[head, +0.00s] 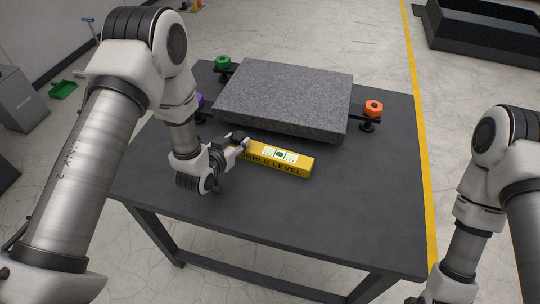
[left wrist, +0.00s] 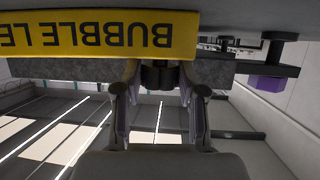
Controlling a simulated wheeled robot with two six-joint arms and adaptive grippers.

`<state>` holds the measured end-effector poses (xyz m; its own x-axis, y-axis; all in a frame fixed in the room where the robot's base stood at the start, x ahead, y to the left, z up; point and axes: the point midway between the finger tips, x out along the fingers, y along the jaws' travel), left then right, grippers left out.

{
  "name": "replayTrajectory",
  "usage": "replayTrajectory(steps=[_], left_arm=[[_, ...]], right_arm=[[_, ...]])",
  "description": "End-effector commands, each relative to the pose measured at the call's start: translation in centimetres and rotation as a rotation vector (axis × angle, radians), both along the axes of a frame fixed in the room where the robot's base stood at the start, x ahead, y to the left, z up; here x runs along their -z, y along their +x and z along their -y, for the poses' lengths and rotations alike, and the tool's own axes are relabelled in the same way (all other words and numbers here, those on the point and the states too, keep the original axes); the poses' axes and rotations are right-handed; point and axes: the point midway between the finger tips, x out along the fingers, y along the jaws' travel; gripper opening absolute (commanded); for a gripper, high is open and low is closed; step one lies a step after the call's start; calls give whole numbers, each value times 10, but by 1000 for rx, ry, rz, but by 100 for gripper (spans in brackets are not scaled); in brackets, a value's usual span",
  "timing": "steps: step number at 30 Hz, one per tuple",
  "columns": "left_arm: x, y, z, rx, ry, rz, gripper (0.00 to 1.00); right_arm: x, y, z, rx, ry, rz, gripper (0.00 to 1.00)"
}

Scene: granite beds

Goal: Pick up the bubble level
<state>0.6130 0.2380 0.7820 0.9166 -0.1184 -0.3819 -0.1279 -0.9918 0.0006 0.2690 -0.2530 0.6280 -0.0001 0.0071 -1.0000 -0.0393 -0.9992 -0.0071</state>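The bubble level (head: 283,167) is a yellow bar with black lettering and a pale green vial window. It lies on the dark table in front of the granite slab. My left gripper (head: 238,143) is at the bar's left end. In the left wrist view, the bubble level (left wrist: 100,33) spans the upper left, its lettering upside down. The two fingers of my left gripper (left wrist: 160,88) stand apart there with nothing gripped, and the bar's edge is close to the fingertips. I cannot tell whether they touch. My right gripper is out of view.
The granite slab (head: 285,95) sits on a black stand on the table (head: 380,190). An orange knob (head: 374,107), a green knob (head: 223,62) and a purple piece (left wrist: 265,83) are around it. The table's front and right are clear.

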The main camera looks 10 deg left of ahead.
Motion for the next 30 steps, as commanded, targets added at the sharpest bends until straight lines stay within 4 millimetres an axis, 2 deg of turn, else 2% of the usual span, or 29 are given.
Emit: replayTrajectory(steps=[11,20,30], left_arm=[[-4,0,0,1,0,1,0],[-38,-1,1,1,0,4,0],[-41,-59,58,11,8,-1,0]], right_arm=[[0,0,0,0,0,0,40],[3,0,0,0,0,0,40],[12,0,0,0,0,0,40]])
